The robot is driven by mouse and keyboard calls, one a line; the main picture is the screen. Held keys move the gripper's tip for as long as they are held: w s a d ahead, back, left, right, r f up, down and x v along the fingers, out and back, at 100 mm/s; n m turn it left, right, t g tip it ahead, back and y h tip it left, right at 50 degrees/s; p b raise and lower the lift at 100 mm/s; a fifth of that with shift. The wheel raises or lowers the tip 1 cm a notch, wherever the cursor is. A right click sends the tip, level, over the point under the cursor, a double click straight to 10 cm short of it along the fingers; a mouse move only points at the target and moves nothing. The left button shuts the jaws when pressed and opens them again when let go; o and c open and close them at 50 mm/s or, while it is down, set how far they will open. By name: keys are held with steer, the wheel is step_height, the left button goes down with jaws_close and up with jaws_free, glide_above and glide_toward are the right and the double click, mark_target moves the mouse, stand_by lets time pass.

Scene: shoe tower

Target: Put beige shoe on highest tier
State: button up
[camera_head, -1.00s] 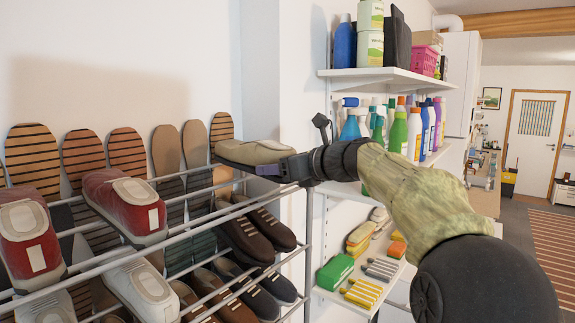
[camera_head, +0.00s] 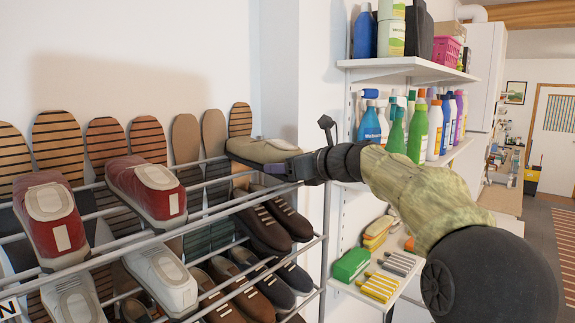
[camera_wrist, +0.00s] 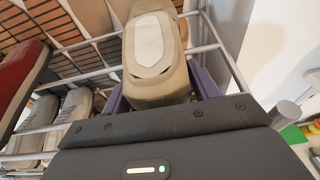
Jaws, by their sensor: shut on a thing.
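The beige shoe (camera_head: 262,149) is at the right end of the rack's top tier, level with or just above the top rails; I cannot tell whether it rests on them. My gripper (camera_head: 290,163) is shut on its near end, reaching in from the right. In the wrist view the beige shoe (camera_wrist: 154,50) lies between the purple fingers of my gripper (camera_wrist: 160,88), with rack rails beneath and beside it. The metal shoe rack (camera_head: 105,237) stands along the wall at the left.
Red shoes (camera_head: 146,188) sit on the top tier to the left. Brown shoes (camera_head: 262,228) and white shoes (camera_head: 162,275) fill lower tiers. A wall shelf (camera_head: 410,70) with bottles stands right, behind my arm. Patterned insoles or soles (camera_head: 57,143) lean against the wall.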

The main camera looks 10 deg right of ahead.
steer(key=shift+f, duration=0.15)
steer(key=o, duration=1.3)
steer(key=shift+w+a, duration=0.1)
steer(key=shift+w, duration=0.05)
steer(key=shift+c, duration=0.2)
steer(key=o, duration=0.3)
steer(key=s+d+b, duration=0.1)
steer(key=s+d, duration=0.1)
steer(key=s, duration=0.2)
steer(key=s+d+b, duration=0.2)
steer(key=s+d, duration=0.1)
steer(key=s+d+f+b, duration=0.1)
steer(key=s+d+b, duration=0.1)
steer(key=s+d, duration=0.1)
steer(key=shift+s+d, duration=0.15)
steer(key=shift+s, duration=0.65)
steer(key=shift+f, duration=0.1)
